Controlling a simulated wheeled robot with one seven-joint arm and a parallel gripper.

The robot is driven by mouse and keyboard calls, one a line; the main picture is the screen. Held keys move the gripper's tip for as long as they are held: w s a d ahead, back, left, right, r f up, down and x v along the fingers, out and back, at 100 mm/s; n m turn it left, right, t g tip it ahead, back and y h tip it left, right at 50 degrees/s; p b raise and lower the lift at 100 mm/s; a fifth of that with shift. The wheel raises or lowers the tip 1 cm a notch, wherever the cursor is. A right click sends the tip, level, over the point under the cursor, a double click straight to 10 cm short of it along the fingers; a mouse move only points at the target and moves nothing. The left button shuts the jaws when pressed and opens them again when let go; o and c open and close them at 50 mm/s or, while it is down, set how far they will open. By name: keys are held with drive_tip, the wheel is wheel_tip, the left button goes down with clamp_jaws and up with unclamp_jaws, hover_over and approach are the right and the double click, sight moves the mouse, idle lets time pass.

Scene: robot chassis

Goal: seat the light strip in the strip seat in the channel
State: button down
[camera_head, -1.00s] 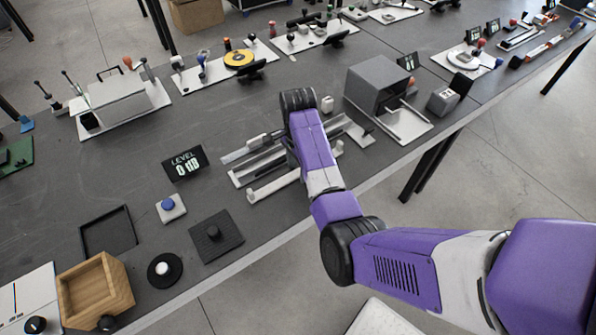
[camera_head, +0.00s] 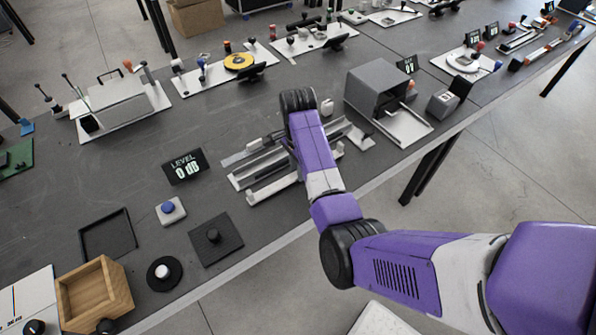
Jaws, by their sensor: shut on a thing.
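The channel (camera_head: 240,181) is a set of long pale-grey rails on the table, left of my forearm. Its right end passes behind my purple arm link. A thin pale bar (camera_head: 236,159) lies along its upper-left side, with a small whitish block (camera_head: 254,144) at its right end. I cannot tell whether this bar is the light strip. A dark band (camera_head: 272,174) runs between the rails; the strip seat cannot be made out. My wrist and arm reach over the channel, and my gripper is hidden behind them.
A display reading LEVEL 0 dB (camera_head: 186,166) stands left of the channel. A grey open box (camera_head: 375,88) stands to the right, with a pale plate (camera_head: 404,127) in front. Table between is clear.

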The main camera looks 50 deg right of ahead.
wheel_tip(320, 180, up, 8)
drive_tip(key=shift+w+f, duration=0.1)
drive_tip(key=shift+f, duration=0.05)
wheel_tip(320, 180, up, 12)
drive_tip(key=p, duration=0.7)
drive_tip(key=shift+f+p, duration=0.25)
drive_tip(key=shift+p, duration=0.15)
